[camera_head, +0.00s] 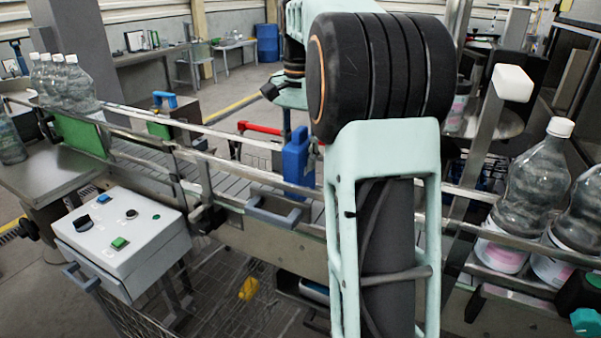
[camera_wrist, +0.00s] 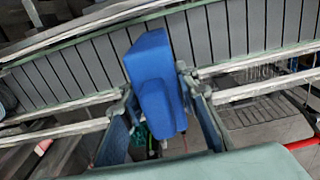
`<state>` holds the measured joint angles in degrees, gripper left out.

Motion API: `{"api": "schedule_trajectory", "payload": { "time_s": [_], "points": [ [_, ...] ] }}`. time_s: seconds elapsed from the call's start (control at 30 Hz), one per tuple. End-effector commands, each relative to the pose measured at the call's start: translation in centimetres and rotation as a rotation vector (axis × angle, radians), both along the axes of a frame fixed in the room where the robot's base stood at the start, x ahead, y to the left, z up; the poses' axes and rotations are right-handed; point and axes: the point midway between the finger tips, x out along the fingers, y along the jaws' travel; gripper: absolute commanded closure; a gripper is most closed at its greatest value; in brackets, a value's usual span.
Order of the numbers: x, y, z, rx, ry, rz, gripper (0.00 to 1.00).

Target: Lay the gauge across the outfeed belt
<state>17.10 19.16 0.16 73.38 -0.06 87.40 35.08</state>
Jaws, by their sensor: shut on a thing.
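The gauge looks like a blue block with a stepped shape (camera_head: 297,158). In the head view it stands roughly upright at the outfeed belt (camera_head: 232,178), just left of my arm. In the wrist view my gripper (camera_wrist: 157,92) is shut on the gauge (camera_wrist: 152,62), with one finger on each side. The grey slatted belt (camera_wrist: 230,35) runs past the gauge's far end there. I cannot tell whether the gauge touches the belt or rails. My arm hides the gripper in the head view.
Metal guide rails (camera_head: 218,133) line the belt. Clear bottles stand at the far left (camera_head: 72,88) and at the right (camera_head: 535,185). A control box (camera_head: 122,240) sits at the front left. A red-handled thing (camera_head: 260,128) lies behind the belt. The belt's middle stretch looks bare.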

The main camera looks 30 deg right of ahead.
Motion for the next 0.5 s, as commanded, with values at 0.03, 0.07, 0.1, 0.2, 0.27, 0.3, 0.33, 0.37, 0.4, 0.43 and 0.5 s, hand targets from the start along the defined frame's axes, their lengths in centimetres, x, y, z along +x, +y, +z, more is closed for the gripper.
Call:
{"api": "schedule_trajectory", "payload": {
  "time_s": [0.03, 0.07, 0.1, 0.2, 0.27, 0.3, 0.33, 0.37, 0.4, 0.43, 0.5],
  "points": [
    [-0.1, 0.0, -0.5, 0.0, 0.001, 0.0, 1.0],
    [-0.1, 0.0, -0.9, 0.001, 0.001, 0.0, 1.0],
    [-0.1, 0.0, -1.5, 0.001, 0.002, 0.0, 1.0],
    [-0.1, 0.0, -3.0, 0.001, 0.002, 0.0, 1.0],
    [-0.1, 0.0, -3.6, 0.001, 0.001, 0.0, 1.0],
    [-0.1, 0.0, -3.8, 0.0, 0.0, 0.0, 1.0],
    [0.0, 0.0, -3.9, 0.0, 0.0, 0.0, 1.0],
    [0.0, 0.0, -3.9, 0.0, -0.001, 0.0, 1.0],
    [0.0, 0.0, -3.9, 0.0, -0.001, 0.0, 1.0],
    [0.0, 0.0, -3.9, 0.0, -0.001, 0.0, 1.0],
    [0.0, 0.0, -3.9, 0.0, -0.001, 0.0, 1.0]
  ]
}}
